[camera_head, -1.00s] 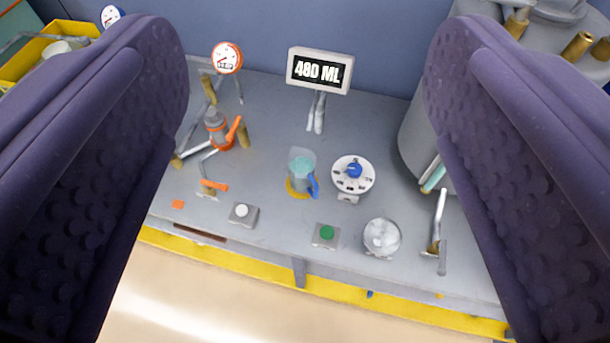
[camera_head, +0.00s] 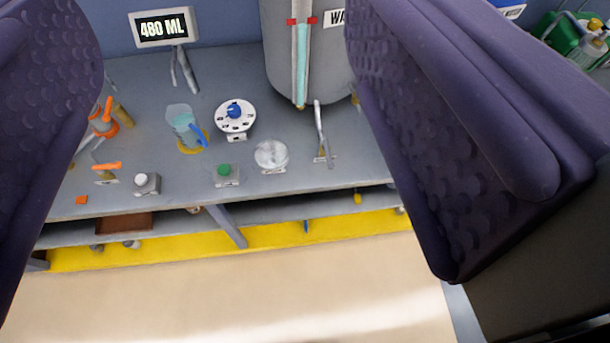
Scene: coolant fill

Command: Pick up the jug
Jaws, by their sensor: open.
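The jug (camera_head: 182,124) is a clear container with pale teal liquid inside and a blue handle on its right side. It stands upright on a yellow ring (camera_head: 193,146) on the grey bench (camera_head: 150,88). My gripper (camera_head: 245,225) is open, its two purple padded fingers at the left and right of the picture. Nothing is between the fingers close up. The jug is well beyond them, seen through the gap, left of the middle.
A display (camera_head: 163,27) reading 480 ML stands behind the jug. A white dial with a blue knob (camera_head: 235,117) is right of it. Green (camera_head: 226,174) and white (camera_head: 146,184) buttons sit near the front edge. A large grey tank (camera_head: 340,75) stands at the back right. The floor (camera_head: 270,290) is clear.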

